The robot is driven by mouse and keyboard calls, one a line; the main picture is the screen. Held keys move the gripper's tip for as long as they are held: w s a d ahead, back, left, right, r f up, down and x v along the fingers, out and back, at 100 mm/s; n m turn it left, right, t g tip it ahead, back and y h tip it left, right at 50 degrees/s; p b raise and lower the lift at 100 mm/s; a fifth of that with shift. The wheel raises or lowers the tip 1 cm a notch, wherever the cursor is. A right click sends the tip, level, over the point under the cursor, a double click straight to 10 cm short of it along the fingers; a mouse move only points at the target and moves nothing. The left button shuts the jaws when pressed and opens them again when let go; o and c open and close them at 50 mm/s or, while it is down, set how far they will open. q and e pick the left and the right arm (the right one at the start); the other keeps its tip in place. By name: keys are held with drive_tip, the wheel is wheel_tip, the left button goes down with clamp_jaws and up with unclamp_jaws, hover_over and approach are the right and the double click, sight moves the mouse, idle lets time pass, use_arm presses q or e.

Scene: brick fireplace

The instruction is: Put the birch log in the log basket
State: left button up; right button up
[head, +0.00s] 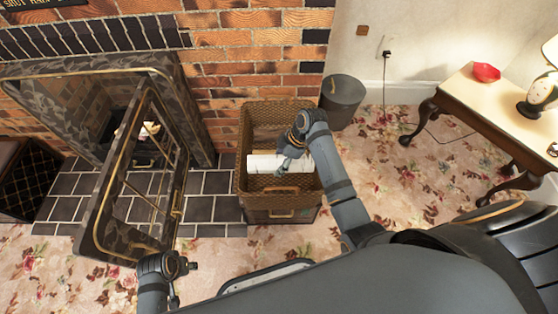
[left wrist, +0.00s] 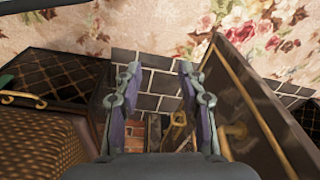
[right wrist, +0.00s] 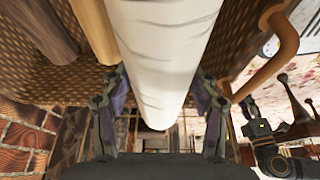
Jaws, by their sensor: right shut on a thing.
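The white birch log (head: 263,163) lies crosswise within the outline of the woven log basket (head: 246,130) in the head view. My right gripper (head: 284,160) is shut on the log near its right part, from above. In the right wrist view the log (right wrist: 165,45) runs between the two fingers, with the basket's weave behind it. I cannot tell whether the log touches the basket's bottom. My left gripper (left wrist: 160,80) is open and empty, low in front of the fireplace door.
The open fireplace door (head: 135,180) stands left of the basket. A dark bin (head: 342,100) stands behind it to the right. A table (head: 465,95) with a red bowl (head: 486,72) and lamp is at the right. Flowered carpet lies open between.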

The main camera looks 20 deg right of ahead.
wheel_tip(320, 180, down, 10)
drive_tip(key=b, duration=0.4)
drive_tip(key=shift+r, duration=0.15)
use_arm(q)
wheel_tip(320, 180, up, 6)
drive_tip(key=d, duration=0.2)
drive_tip(key=shift+s+d+t+h, duration=0.15)
drive_tip(key=shift+t+h, duration=0.25)
drive_tip(key=shift+f, duration=0.1)
use_arm(e)
drive_tip(key=shift+f, duration=0.65)
use_arm(q)
drive_tip(key=shift+f, duration=0.15)
use_arm(e)
drive_tip(key=o, duration=1.5)
drive_tip(key=shift+s, duration=0.1)
